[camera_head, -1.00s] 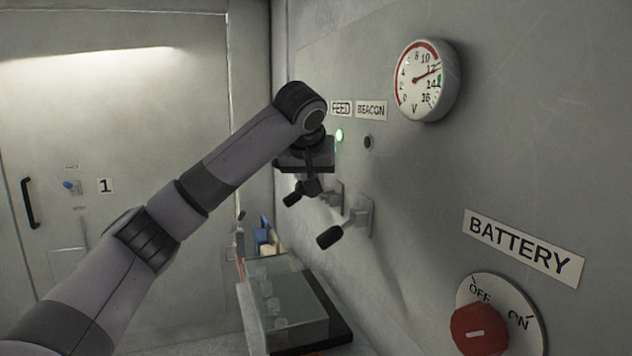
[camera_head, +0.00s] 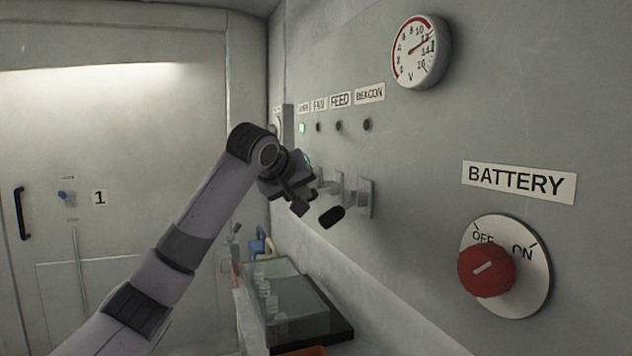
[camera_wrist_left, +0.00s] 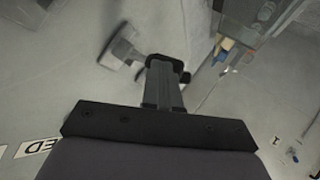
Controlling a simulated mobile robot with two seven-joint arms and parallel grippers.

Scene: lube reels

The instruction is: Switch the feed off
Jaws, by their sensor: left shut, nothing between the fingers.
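The FEED label (camera_head: 340,100) is on the grey wall panel, with a dark lamp (camera_head: 339,126) beneath it. Below is a row of lever switches. The feed switch's mounting plate (camera_head: 333,184) shows just right of my left gripper (camera_head: 297,202), which partly hides the row. The BEACON lever (camera_head: 331,217) has a black grip pointing out and down. My left gripper is shut and empty, close in front of the levers. In the left wrist view its fingers (camera_wrist_left: 163,82) are together beside a blurred lever mount (camera_wrist_left: 122,46); contact is unclear. My right gripper is out of view.
The leftmost lamp (camera_head: 302,127) glows green; the FAN and BEACON lamps are dark. A voltage gauge (camera_head: 421,52) and a red BATTERY knob (camera_head: 485,270) are on the right. A glass-topped case (camera_head: 290,305) stands below the levers. A door (camera_head: 120,150) is at left.

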